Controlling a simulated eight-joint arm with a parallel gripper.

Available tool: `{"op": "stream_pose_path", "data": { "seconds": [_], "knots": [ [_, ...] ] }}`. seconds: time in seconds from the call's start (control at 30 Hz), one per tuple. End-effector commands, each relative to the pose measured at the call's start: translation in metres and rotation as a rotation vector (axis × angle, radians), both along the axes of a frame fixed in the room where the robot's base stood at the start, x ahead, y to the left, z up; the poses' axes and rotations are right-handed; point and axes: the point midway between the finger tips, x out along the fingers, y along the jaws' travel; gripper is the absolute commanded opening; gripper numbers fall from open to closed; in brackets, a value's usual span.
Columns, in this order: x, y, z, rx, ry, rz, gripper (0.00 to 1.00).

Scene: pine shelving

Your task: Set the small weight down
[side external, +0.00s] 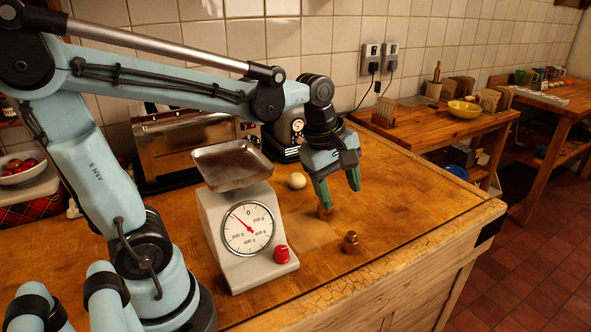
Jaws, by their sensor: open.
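Two brass weights stand on the wooden counter to the right of the white kitchen scale (249,230). One brass weight (326,214) is right below the left fingertip of my gripper (340,197), its top partly hidden by that finger. The other brass weight (350,242), with a knob on top, stands nearer the front, clear of the gripper. I cannot tell for sure which is the smaller. My gripper points down with its fingers apart and nothing visible between them. The scale's metal pan (231,165) looks empty.
A toaster oven (187,143) and a dark appliance (286,130) stand against the tiled wall. The counter (415,212) is clear to the right, up to its edge.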

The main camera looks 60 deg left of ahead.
Motion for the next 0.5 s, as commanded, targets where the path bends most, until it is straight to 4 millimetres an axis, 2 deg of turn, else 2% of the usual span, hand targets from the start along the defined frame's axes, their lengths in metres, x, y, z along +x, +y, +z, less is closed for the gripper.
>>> {"op": "stream_pose_path", "data": {
  "seconds": [0.3,0.5],
  "knots": [
    [-0.035,-0.008,-0.002,0.345,-0.205,-0.781,0.6],
    [-0.049,-0.011,-0.008,0.579,-0.28,-1.179,0.6]
  ]
}}
